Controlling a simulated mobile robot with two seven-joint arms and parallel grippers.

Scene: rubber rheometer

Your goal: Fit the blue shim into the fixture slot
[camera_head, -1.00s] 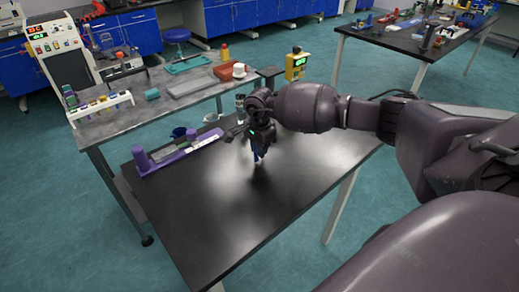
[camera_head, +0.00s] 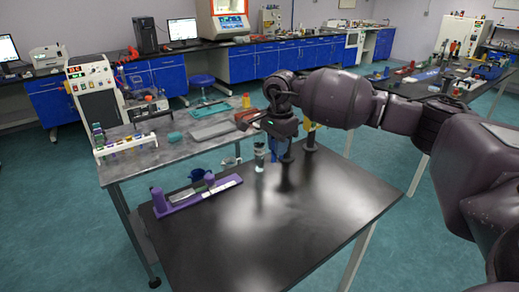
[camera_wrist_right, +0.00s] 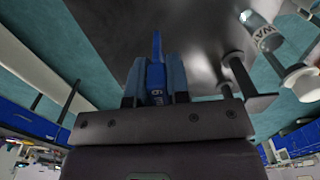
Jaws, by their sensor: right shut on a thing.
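My right gripper (camera_head: 276,146) is shut on the blue shim (camera_head: 275,155) and holds it above the black table, toward its back edge. In the right wrist view the shim (camera_wrist_right: 156,62) stands out between the two fingers (camera_wrist_right: 156,85), with its lower part hidden by them. The slot is too small to make out. My left gripper is not in view.
A clear cylinder with a dark top (camera_head: 259,158) stands just left of the gripper. A dark stand (camera_head: 288,157) and a yellow device (camera_head: 309,137) are close on the right. A dark blue cup (camera_head: 197,174) is behind the fixture. The table's (camera_head: 290,225) front and middle are clear.

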